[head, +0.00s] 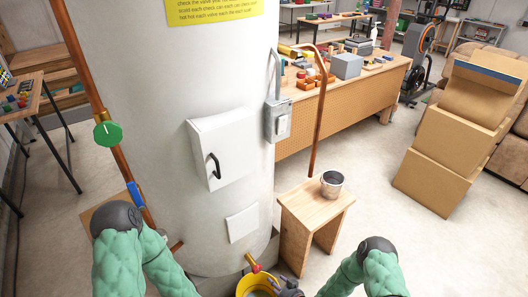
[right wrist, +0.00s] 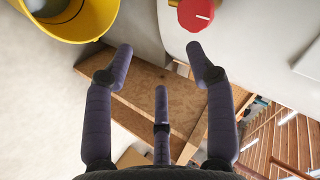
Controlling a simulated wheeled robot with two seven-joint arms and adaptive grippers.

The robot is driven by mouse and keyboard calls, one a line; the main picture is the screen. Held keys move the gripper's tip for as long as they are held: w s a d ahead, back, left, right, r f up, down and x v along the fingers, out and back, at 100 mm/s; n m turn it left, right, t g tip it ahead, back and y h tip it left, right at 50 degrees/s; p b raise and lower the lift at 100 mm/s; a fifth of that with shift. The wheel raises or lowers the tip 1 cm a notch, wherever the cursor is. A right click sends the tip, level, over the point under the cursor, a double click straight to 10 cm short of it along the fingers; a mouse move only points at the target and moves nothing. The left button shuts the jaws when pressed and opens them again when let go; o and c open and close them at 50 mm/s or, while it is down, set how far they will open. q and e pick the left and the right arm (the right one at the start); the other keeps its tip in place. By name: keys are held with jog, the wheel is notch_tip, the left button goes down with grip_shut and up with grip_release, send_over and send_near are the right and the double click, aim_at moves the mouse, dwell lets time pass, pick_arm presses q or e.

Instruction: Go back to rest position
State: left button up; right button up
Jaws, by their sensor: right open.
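My right gripper (head: 287,287) is at the bottom of the head view, beside the yellow bucket (head: 243,284). In the right wrist view my right gripper (right wrist: 163,60) has its fingers spread with nothing between them. The yellow bucket (right wrist: 88,30) is at the upper left there, apart from the fingers. A red valve knob (right wrist: 195,14) is just beyond the right fingertip; its valve (head: 252,263) also shows above the bucket. My left arm comes in at the lower left of the head view, but its gripper is out of view.
A large white tank (head: 170,80) stands directly ahead, with copper pipes beside it. A wooden stool (head: 314,215) with a metal cup (head: 332,182) is to its right. A workbench (head: 345,105) and stacked cardboard boxes (head: 440,165) stand behind. Floor at right front is clear.

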jog(key=s+d+r+g+h+p, duration=0.1)
jog(key=s+r+g, duration=0.3)
jog(key=s, duration=0.6)
jog(key=s+d+r+n+g+h+p, duration=0.1)
jog(key=s+d+r+g+p, duration=0.1)
jog(key=s+r+g, duration=0.3)
jog(key=s+d+r, duration=0.1)
jog(key=s+r, duration=0.3)
jog(key=s, duration=0.2)
jog(key=shift+s+d+n+p, duration=0.15)
jog(key=shift+n+p, duration=0.15)
